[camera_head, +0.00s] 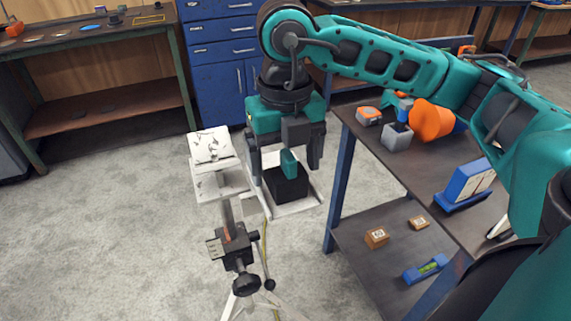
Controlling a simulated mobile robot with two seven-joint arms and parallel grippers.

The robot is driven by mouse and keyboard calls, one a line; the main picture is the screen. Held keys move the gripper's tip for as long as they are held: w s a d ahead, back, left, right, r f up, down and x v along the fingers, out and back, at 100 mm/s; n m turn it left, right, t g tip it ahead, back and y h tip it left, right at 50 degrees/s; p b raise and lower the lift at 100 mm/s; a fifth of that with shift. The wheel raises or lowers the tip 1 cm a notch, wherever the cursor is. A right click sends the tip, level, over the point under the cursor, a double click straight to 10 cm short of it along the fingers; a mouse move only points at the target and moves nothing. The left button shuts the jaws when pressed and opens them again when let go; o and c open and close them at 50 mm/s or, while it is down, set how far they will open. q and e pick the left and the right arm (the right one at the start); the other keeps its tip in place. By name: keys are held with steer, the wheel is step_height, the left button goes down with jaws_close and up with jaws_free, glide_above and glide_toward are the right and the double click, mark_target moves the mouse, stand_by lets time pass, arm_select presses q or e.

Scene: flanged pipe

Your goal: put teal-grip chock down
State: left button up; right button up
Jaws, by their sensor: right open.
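The teal-grip chock is a black block (288,187) with an upright teal grip (289,162) on top. It stands on a white-edged base (296,209) low down, left of the dark workbench. My right gripper (284,166) points down over it from above. Its fingers are apart on either side of the teal grip, and no clear contact shows. The gripper partly hides the back of the chock. My left gripper is out of view.
A tripod stand with a black clamp (240,248) is in front, near a white marked plate (211,146). The workbench (420,170) at right bears an orange part (431,120), a grey block (397,137) and a blue holder (467,186). Open floor lies left.

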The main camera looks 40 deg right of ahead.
step_height(320, 180, up, 10)
steer(key=shift+p, duration=1)
steer(key=shift+r, duration=0.3)
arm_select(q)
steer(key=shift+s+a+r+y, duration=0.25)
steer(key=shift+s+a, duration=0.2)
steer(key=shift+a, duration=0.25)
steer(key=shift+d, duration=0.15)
